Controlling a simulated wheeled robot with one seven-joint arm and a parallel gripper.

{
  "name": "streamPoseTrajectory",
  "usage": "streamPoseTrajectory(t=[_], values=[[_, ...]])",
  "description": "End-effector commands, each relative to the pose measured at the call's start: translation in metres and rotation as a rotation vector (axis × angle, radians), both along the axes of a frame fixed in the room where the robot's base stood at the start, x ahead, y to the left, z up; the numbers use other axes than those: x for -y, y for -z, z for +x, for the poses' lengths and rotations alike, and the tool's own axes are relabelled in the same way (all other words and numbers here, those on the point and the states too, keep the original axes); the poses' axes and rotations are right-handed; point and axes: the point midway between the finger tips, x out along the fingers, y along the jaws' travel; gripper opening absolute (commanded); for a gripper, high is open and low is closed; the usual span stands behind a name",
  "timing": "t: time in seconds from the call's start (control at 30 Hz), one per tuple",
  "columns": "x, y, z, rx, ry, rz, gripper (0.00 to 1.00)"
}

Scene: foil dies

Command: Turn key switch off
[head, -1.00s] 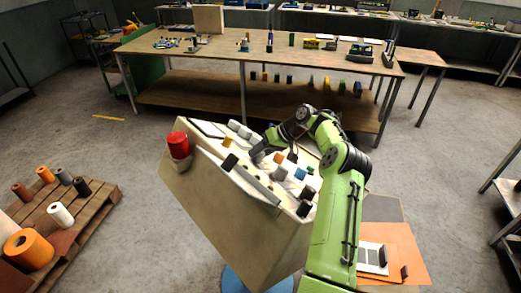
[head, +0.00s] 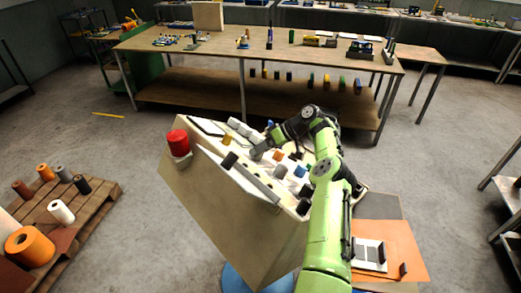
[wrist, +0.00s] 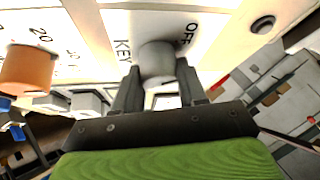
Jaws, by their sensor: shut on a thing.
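The key switch (wrist: 157,62) is a grey cylindrical knob on a white panel plate, with the words KEY and OFF printed beside it in the wrist view. My gripper (wrist: 158,88) is shut on this knob, one dark finger on each side. In the head view my gripper (head: 257,152) reaches down onto the sloped top of the control console (head: 225,205). The key switch is hidden there behind my gripper and arm. The direction in which the key points cannot be told.
An orange knob (wrist: 30,70) sits left of the key switch. A red beacon (head: 178,143) stands on the console's left corner, and more coloured knobs lie along the panel. A pallet with rolls (head: 75,225) is on the left. A long workbench (head: 215,45) stands behind.

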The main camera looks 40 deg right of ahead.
Motion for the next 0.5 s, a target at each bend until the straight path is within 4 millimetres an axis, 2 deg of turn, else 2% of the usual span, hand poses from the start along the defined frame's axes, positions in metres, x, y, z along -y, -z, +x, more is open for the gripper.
streamPoseTrajectory(t=[0.13, 0.17, 0.3, 0.5], values=[[0.0, -0.0031, 0.002, 0.009, 0.004, -0.001, 0.11], [-0.0001, -0.0031, 0.0019, 0.009, 0.004, -0.001, 0.46], [-0.0001, -0.0024, 0.0014, 0.005, 0.003, -0.001, 0.67], [-0.0001, -0.0013, 0.0008, 0.003, 0.002, -0.001, 0.67]])
